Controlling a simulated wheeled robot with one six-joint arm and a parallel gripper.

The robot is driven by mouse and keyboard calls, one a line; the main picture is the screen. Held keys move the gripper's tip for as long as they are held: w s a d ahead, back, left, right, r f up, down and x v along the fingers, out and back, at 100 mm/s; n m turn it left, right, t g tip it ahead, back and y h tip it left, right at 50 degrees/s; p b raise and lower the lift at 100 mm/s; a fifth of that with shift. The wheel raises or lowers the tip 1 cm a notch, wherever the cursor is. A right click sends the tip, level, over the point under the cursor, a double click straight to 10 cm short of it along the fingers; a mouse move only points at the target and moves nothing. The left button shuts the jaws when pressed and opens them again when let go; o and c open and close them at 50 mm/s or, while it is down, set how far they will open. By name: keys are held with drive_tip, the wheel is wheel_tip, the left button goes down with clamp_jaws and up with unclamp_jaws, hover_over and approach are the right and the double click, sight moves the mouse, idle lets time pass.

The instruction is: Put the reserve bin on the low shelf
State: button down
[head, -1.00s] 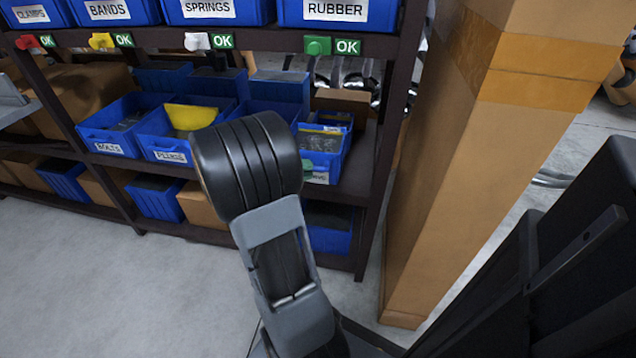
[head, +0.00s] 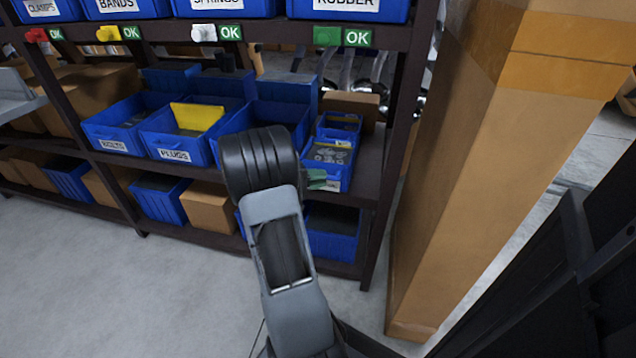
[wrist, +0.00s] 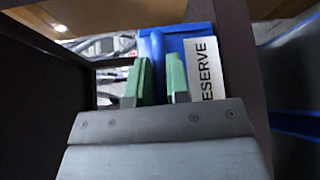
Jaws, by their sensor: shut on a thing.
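My gripper (wrist: 161,80) has green fingers, shut on the blue front of the bin, just left of the label. In the head view my dark wrist hides part of the shelf left of the bin. The bottom shelf (head: 215,237) runs below.
Blue bins labelled bolts (head: 113,145) and plugs (head: 174,154) stand to the left on the middle shelf. The bottom shelf holds cardboard boxes (head: 208,208) and blue bins (head: 333,243). A dark rack post and a tall cardboard column (head: 480,190) stand close on the right.

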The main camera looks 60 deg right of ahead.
drive_tip(key=c, duration=1.1)
unclamp_jaws()
drive_tip(key=shift+f, duration=0.2)
drive_tip(key=shift+w+a, duration=0.1)
drive_tip(key=f+p+v, duration=0.1)
drive_tip(key=p+v, duration=0.3)
drive_tip(key=v, duration=0.8)
drive_tip(key=s+a+r+n+t+y, duration=0.1)
drive_tip(key=a+t+y, duration=0.3)
drive_tip(key=a, duration=0.5)
drive_tip(key=s+a+r+n+t+y, duration=0.2)
drive_tip(key=a+n+t+y, duration=0.1)
drive_tip(key=a, duration=0.7)
drive_tip(key=s+a+r+n+t+y, duration=0.1)
drive_tip(key=s+a+n+t+y, duration=0.1)
drive_tip(key=a+t+y, duration=0.4)
drive_tip(key=a+t, duration=0.1)
drive_tip(key=a, duration=0.3)
drive_tip(key=shift+a+r+n, duration=0.15)
drive_tip(key=shift+r+n, duration=0.05)
drive_tip(key=shift+n, duration=0.2)
